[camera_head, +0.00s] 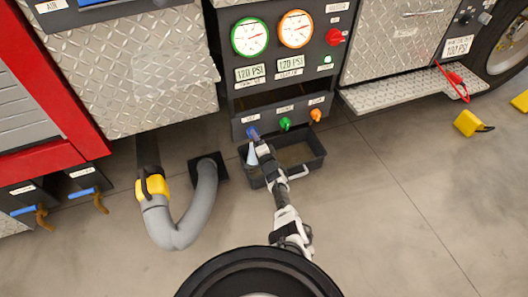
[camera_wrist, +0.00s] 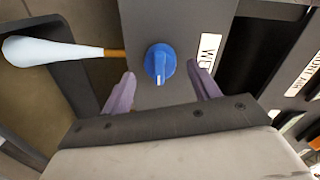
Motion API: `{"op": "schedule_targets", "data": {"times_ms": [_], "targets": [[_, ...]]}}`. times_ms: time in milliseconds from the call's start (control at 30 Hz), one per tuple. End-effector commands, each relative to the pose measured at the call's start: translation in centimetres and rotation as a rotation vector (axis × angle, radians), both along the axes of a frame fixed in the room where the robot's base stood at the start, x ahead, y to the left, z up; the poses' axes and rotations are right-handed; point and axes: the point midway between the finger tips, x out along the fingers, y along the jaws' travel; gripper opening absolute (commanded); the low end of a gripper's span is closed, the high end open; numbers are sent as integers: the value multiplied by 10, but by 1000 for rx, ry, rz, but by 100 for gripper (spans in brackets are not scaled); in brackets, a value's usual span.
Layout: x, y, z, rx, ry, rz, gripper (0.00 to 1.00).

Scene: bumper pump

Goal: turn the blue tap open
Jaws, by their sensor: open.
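The blue tap (camera_head: 252,132) is the leftmost of three taps on the dark lower strip of the pump panel. In the wrist view the blue tap (camera_wrist: 160,62) is a round knob with a raised grip bar and a white mark pointing to the picture's bottom. My gripper (camera_head: 259,143) reaches up to the panel just in front of it. In the wrist view my gripper (camera_wrist: 161,80) is open, with one purple-grey finger on each side of the knob. Gaps show between the fingers and the knob, and nothing is held.
A green tap (camera_head: 285,124) and an orange tap (camera_head: 316,114) sit to the right. A black tray (camera_head: 322,152) lies below the panel. A white tapered object (camera_wrist: 48,50) is close left of the tap. A grey hose (camera_head: 168,236) bends over the floor to the left.

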Motion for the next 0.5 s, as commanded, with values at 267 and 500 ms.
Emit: {"op": "schedule_targets", "data": {"times_ms": [267,500], "targets": [[-52,-18,10,3,3,-5,61],[-89,-30,11,4,1,-4,61]]}}
